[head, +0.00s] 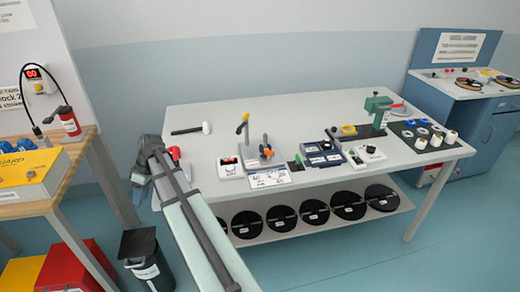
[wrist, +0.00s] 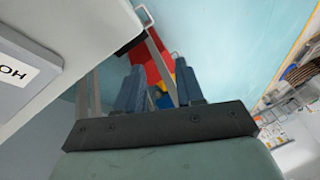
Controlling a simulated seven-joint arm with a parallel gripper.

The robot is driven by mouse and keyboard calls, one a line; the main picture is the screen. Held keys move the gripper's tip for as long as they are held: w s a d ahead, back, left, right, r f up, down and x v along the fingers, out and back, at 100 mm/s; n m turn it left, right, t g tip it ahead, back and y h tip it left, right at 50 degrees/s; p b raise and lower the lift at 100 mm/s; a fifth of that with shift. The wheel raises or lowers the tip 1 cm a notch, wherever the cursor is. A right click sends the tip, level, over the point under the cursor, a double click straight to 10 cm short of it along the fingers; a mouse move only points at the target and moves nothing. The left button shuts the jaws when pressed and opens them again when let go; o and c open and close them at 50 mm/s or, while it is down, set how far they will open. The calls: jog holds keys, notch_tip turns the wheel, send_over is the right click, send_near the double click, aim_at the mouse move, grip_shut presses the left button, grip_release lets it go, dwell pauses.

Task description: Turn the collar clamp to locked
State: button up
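A hammer (head: 190,129) lies behind. A dark bin (head: 147,262) and a red bin (head: 77,259) are on the floor.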

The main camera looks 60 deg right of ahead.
jog(key=shift+m+t+h, duration=0.3)
jog(key=shift+m+t, duration=0.2)
jog(key=shift+t, duration=0.1)
jog(key=s+d+r, duration=0.1)
jog(key=d, duration=0.3)
jog(key=s+d+r, duration=0.1)
jog(key=d+r, duration=0.1)
jog(key=d, duration=0.3)
jog(key=s+d+r, duration=0.1)
jog(key=d, duration=0.4)
jog(key=shift+s+r, duration=0.25)
jog(key=shift+s, duration=0.15)
jog(key=s+d+r+h, duration=0.1)
jog(key=s+d+r, duration=0.15)
jog(key=d, duration=0.35)
jog(key=s+d+r, duration=0.1)
jog(key=s+d, duration=0.3)
jog(key=d, duration=0.2)
jog(key=m+t+h, duration=0.2)
jog(key=m, duration=0.1)
send_near(269, 151)
jog(key=shift+g, duration=0.3)
jog(key=x, duration=0.8)
jog(key=shift+w+f, duration=0.15)
jog(key=shift+w, duration=0.15)
jog(key=shift+c, duration=0.4)
grip_shut()
